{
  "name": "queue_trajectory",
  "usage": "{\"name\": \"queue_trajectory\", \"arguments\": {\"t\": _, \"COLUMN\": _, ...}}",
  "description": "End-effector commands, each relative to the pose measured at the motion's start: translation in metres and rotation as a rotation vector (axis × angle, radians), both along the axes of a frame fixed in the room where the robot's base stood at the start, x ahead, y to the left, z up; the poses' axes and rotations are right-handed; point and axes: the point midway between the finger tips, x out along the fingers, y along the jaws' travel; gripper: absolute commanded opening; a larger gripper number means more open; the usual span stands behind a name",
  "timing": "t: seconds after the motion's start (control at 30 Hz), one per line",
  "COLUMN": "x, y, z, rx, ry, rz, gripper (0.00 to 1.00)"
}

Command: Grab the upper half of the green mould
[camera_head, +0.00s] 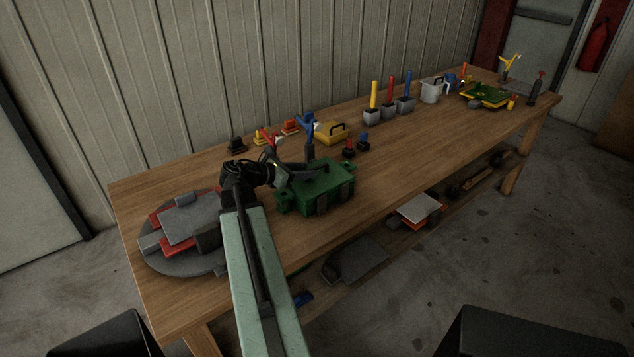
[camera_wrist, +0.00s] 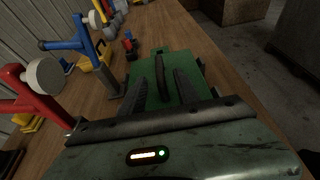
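The green mould (camera_head: 335,191) is a blocky box with side lugs and dark clasps on its front, standing on the wooden table. In the wrist view, the flat green top (camera_wrist: 180,63) carries a dark raised handle (camera_wrist: 162,75). My gripper (camera_wrist: 163,80) is open, with one dark finger on each side of the handle in that view. In the head view my gripper (camera_head: 300,174) is right at the top of the mould. I cannot tell whether the fingers are around the handle or just above it. The seam between the halves is not clear.
A round grey stand with a red and grey mould (camera_head: 190,222) is at the table's near left. Red and blue clamp-like tools (camera_head: 308,130) and a yellow block (camera_head: 331,133) stand close behind the green mould. The table front (camera_head: 400,165) to its right is clear.

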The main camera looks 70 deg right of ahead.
Motion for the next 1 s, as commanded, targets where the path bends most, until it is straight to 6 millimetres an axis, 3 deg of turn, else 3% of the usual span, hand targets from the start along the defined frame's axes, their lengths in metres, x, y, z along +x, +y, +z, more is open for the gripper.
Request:
{"name": "queue_trajectory", "arguments": {"t": 0.17, "x": -0.005, "y": -0.008, "z": -0.002, "rx": 0.0, "ry": 0.0, "rz": -0.002, "gripper": 0.38}}
{"name": "queue_trajectory", "arguments": {"t": 0.4, "x": -0.026, "y": -0.041, "z": -0.014, "rx": 0.0, "ry": 0.0, "rz": -0.002, "gripper": 0.38}}
{"name": "queue_trajectory", "arguments": {"t": 0.63, "x": -0.028, "y": -0.043, "z": -0.012, "rx": 0.0, "ry": 0.0, "rz": -0.001, "gripper": 0.38}}
{"name": "queue_trajectory", "arguments": {"t": 0.77, "x": -0.028, "y": -0.043, "z": -0.012, "rx": 0.0, "ry": 0.0, "rz": -0.001, "gripper": 0.02}}
{"name": "queue_trajectory", "arguments": {"t": 1.0, "x": -0.029, "y": -0.043, "z": -0.012, "rx": 0.0, "ry": 0.0, "rz": -0.002, "gripper": 0.0}}
